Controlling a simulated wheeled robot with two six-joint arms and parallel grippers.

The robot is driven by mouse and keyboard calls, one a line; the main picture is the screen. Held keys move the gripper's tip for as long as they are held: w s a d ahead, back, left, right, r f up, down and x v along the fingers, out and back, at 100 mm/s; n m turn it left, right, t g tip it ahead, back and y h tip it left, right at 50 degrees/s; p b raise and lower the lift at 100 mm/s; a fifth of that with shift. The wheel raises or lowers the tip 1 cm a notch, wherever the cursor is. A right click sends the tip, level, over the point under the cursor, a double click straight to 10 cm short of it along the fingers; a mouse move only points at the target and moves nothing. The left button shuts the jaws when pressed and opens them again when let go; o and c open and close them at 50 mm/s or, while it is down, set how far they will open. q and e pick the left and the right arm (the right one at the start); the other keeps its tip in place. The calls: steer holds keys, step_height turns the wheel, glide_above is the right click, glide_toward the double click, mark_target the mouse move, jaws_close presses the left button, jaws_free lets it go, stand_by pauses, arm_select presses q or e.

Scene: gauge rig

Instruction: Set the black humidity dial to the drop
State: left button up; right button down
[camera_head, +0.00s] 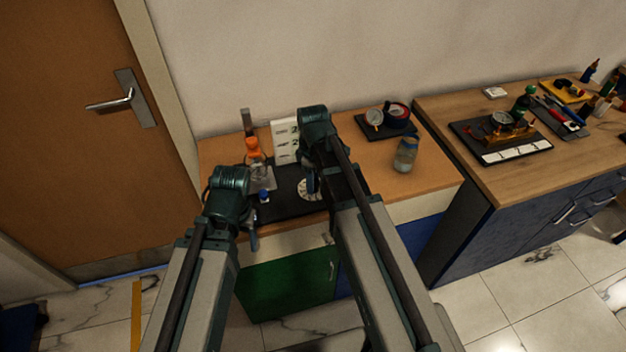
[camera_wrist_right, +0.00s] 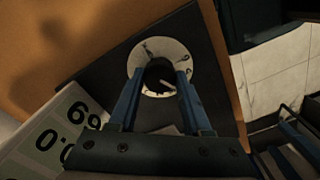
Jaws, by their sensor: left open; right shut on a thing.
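The humidity dial is a white round face (camera_head: 308,190) with a black knob at its middle, on a black base plate (camera_head: 283,207). In the right wrist view the white face (camera_wrist_right: 142,57) rings the dark knob (camera_wrist_right: 158,76). My right gripper (camera_wrist_right: 162,74) is over the dial with its two blue fingers at either side of the knob, shut on it. The marks on the face are too small to read, and the drop is not clear. My left gripper (camera_head: 253,238) is open and empty at the front left of the base plate.
A white panel (camera_head: 284,138) with large figures stands behind the dial; it shows in the right wrist view (camera_wrist_right: 58,130). An orange-topped bottle (camera_head: 254,152) is at the left, a jar (camera_head: 405,155) at the right. A second bench (camera_head: 550,160) holds other gauges and tools.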

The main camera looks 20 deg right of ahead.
steer(key=shift+c, duration=1.7)
jaws_free()
step_height(320, 180, up, 14)
steer(key=p, duration=1.3)
steer(key=shift+p, duration=0.4)
steer(key=shift+f, duration=0.1)
